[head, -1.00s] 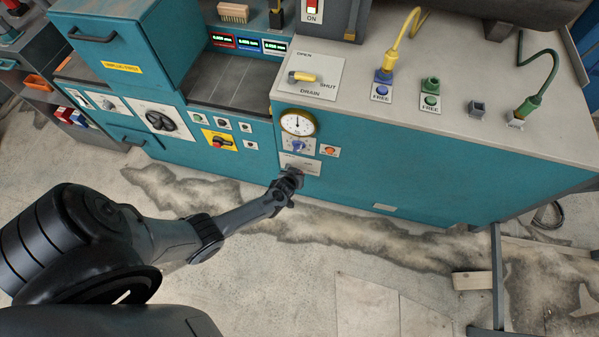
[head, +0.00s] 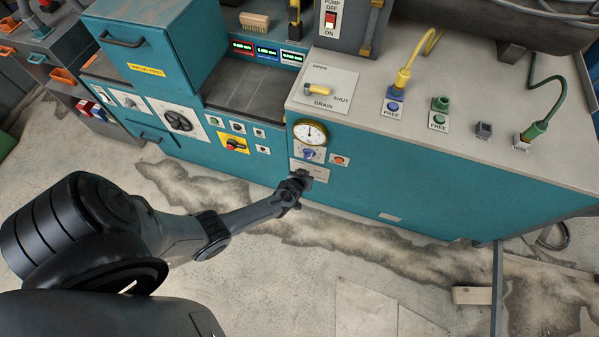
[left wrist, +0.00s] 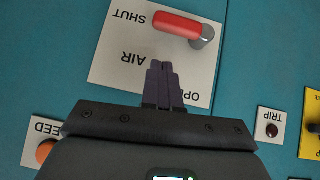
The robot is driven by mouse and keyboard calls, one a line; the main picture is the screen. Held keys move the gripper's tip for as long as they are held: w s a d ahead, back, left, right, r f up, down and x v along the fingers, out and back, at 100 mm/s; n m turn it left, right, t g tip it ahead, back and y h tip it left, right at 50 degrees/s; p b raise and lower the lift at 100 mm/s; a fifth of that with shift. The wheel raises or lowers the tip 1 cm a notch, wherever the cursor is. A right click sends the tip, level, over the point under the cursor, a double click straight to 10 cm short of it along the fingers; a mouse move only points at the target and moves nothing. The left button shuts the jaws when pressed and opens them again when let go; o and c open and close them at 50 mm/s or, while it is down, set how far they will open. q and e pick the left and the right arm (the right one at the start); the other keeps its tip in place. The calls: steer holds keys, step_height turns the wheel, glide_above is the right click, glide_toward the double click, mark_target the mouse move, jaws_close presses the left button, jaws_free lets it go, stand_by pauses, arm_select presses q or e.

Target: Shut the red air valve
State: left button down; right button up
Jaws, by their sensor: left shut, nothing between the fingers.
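The red air valve lever (left wrist: 177,25) sits on a white plate (left wrist: 112,68) that appears upside down in the left wrist view. The lever lies nearly level from its grey pivot, its red end towards the word SHUT. My left gripper (left wrist: 161,66) is shut and empty. Its fingertips are in front of the plate, below the lever in this view and apart from it. They cover part of the word OPEN. In the head view my left gripper (head: 297,181) is at the front panel, before the same plate (head: 318,171); the lever is hidden there. My right gripper is out of view.
A round gauge (head: 310,132), a blue knob (head: 310,154) and an orange button (head: 339,160) are just above the plate. A yellow drain lever (head: 318,90) is on the top.

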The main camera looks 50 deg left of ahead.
arm_select(q)
steer(key=p+v, duration=0.3)
steer(key=v, duration=0.6)
steer(key=shift+s+d+r, duration=0.15)
steer(key=shift+s+d, duration=0.05)
steer(key=shift+d, duration=0.3)
